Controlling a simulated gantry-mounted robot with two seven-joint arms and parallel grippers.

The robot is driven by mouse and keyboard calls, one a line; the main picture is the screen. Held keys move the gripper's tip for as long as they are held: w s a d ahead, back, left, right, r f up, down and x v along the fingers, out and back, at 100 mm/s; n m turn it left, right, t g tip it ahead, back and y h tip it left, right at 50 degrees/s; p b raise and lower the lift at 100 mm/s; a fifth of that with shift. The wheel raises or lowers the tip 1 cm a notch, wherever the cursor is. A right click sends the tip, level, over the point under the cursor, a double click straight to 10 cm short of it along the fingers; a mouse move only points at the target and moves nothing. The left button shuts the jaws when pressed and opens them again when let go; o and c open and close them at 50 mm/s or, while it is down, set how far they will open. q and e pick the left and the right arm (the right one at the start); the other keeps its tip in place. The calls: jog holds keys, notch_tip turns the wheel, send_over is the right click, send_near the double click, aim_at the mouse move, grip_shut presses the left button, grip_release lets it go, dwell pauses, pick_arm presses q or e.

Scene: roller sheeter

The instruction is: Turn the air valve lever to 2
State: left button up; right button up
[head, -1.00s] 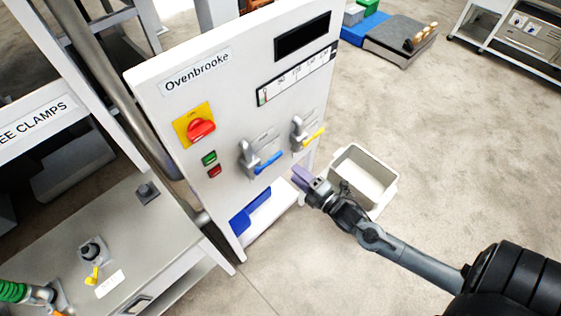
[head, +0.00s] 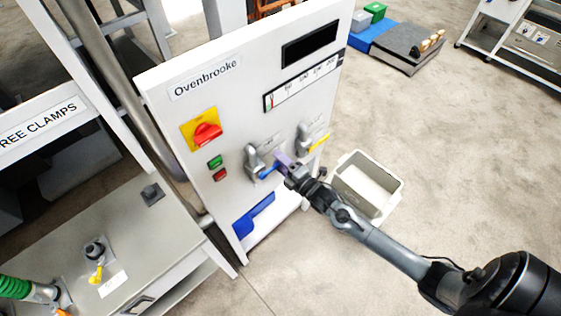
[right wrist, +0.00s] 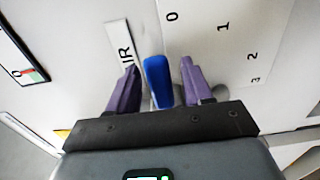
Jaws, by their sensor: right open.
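The air valve lever is a blue handle (head: 268,172) on a grey valve body (head: 254,160) on the front of the white Ovenbrooke panel (head: 240,110). In the right wrist view the blue lever (right wrist: 157,80) stands between the partly hidden AIR label (right wrist: 121,45) and a plate (right wrist: 215,40) marked 0, 1, 2 and 3. Its visible end lies nearest the 0. My right gripper (head: 281,162) is at the blue lever. Its purple fingers (right wrist: 159,70) are open, one on each side of the lever, with gaps visible. My left gripper is out of view.
A second valve with a yellow lever (head: 318,143) sits just right of the blue one. A red knob (head: 207,134) and green and red buttons are to the left. A grey bin (head: 385,205) stands on the floor below right. Open floor lies to the right.

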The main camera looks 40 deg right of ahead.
jog(key=shift+c, duration=0.8)
grip_shut()
